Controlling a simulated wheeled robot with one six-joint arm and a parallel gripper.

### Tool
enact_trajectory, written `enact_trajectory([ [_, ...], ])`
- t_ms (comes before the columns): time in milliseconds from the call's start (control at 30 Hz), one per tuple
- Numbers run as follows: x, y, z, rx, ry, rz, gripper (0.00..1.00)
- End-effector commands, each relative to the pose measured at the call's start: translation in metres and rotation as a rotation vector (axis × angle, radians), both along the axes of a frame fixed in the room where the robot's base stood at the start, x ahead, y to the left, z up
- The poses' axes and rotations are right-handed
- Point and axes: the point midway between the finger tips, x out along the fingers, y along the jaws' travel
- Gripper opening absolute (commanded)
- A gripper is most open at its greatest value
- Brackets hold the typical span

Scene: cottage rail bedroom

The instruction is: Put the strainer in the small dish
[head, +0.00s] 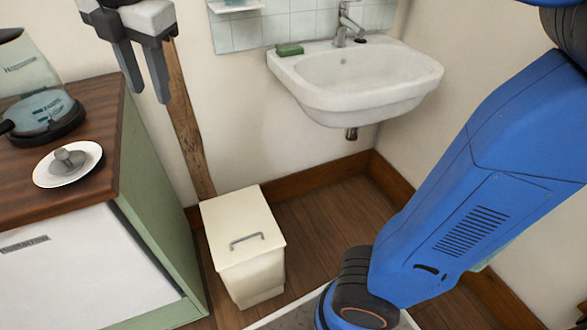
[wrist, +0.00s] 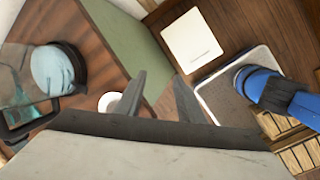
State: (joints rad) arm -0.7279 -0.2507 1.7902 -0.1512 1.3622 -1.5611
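The small dish (head: 88,168) is a white round saucer near the right edge of the wooden counter in the head view. A small grey rounded object (head: 68,159) with a short knob lies in it; it looks like the strainer, but its details are too small to be sure. My gripper (head: 150,97) is open and empty, above and to the right of the dish, in the air past the counter edge. In the wrist view my gripper (wrist: 159,76) shows both fingers apart. The dish (wrist: 109,101) is partly hidden behind the left finger there.
A glass-bodied appliance (head: 25,65) stands on the wooden counter (head: 103,105) behind the dish. A lidded cream bin (head: 243,235) stands on the floor right of the counter. A white sink (head: 355,80) with a green soap bar (head: 289,49) is on the wall.

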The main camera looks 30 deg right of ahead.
Motion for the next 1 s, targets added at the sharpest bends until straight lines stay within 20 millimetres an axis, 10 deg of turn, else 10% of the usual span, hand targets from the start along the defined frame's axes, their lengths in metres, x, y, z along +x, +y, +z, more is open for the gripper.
enact_trajectory([
  [500,-0.056,-0.187,-0.109,0.381,0.006,-1.205,0.35],
  [1000,-0.134,-0.267,-0.216,0.731,-0.015,-2.113,0.35],
])
